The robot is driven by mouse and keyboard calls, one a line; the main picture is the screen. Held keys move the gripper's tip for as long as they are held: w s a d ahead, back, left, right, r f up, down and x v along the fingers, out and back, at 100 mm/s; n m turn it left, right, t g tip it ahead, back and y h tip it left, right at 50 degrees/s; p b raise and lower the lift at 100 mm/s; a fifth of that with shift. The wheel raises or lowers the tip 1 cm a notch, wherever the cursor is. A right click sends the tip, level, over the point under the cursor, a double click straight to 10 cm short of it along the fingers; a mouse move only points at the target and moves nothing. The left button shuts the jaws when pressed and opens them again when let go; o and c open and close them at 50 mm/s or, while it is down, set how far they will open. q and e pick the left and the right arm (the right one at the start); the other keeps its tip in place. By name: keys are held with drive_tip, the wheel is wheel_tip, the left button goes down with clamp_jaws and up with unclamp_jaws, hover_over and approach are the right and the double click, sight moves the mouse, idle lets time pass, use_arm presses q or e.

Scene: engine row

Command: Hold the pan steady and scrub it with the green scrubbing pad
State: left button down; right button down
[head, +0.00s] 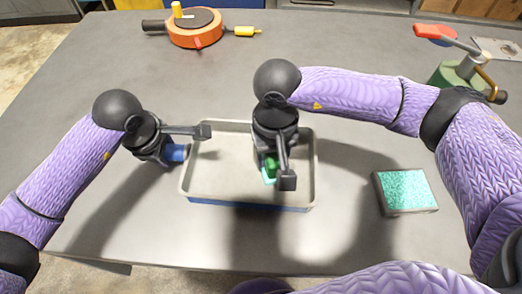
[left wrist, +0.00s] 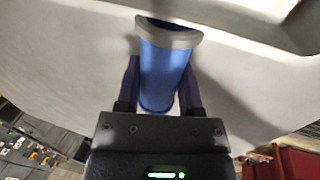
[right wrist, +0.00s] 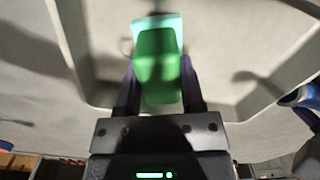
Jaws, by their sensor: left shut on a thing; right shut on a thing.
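The pan (head: 222,196) is a shallow, pale rectangular tray with a blue outer side, in the middle of the table in the head view. Its blue handle (head: 176,152) sticks out on the left and also shows in the left wrist view (left wrist: 163,75). My left gripper (head: 180,150) is shut on this handle, a finger on each side. My right gripper (head: 271,165) is over the right half of the pan, shut on the green scrubbing pad (right wrist: 157,58). The pad's pale teal underside (head: 268,175) is low inside the pan; whether it touches the floor is unclear.
A grey-framed block with a speckled teal top (head: 405,188) lies right of the pan. An orange round device (head: 195,35) stands at the back left. A green device with a red-handled lever (head: 460,72) stands at the back right. The table between is clear.

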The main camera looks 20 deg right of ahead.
drive_tip(key=shift+s+d, duration=0.2)
drive_tip(key=shift+d, duration=0.2)
drive_tip(key=shift+r, duration=4.1)
drive_tip(key=shift+a, duration=0.1)
